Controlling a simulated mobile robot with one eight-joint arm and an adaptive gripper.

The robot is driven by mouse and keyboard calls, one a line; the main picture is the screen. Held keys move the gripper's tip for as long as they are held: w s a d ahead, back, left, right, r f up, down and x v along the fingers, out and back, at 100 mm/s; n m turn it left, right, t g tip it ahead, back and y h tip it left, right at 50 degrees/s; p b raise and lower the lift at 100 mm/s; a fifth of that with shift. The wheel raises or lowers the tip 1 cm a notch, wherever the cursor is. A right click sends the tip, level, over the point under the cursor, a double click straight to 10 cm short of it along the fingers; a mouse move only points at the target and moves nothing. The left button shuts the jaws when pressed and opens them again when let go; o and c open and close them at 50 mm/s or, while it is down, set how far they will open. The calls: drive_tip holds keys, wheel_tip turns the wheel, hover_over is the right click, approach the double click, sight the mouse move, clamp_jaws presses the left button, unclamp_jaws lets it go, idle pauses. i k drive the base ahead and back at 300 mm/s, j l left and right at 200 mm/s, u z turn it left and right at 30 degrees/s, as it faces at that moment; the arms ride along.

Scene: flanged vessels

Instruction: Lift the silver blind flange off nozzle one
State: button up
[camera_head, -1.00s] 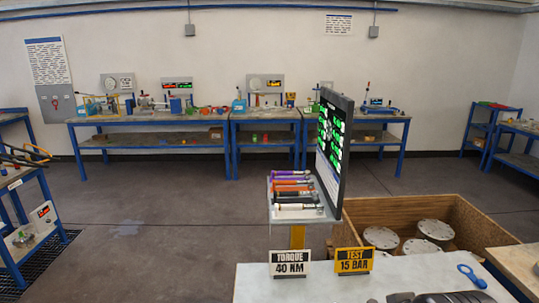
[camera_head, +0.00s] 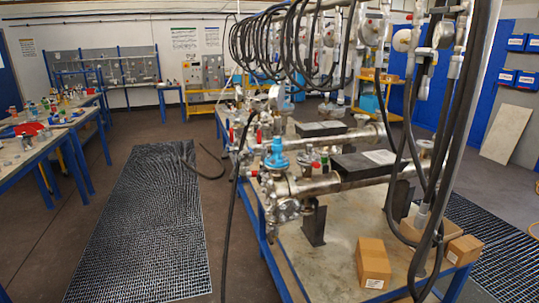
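My gripper is not in view. I cannot pick out nozzle one or a silver blind flange in the head view. A bench (camera_head: 345,230) carries metal pipework, including a long silver pipe (camera_head: 345,183) with flanged fittings at its left end (camera_head: 287,207). A blue valve (camera_head: 277,156) stands above that end. Whether any of these flanges is a blind flange cannot be told.
Black hoses (camera_head: 428,235) hang over the bench's right side. Cardboard boxes (camera_head: 373,263) sit at its near edge. A floor grating (camera_head: 145,225) lies left of the bench, with open floor beside it. Cluttered blue-legged tables (camera_head: 45,155) stand at the left.

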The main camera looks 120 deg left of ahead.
sight(309, 147)
drive_tip(key=u, duration=3.5)
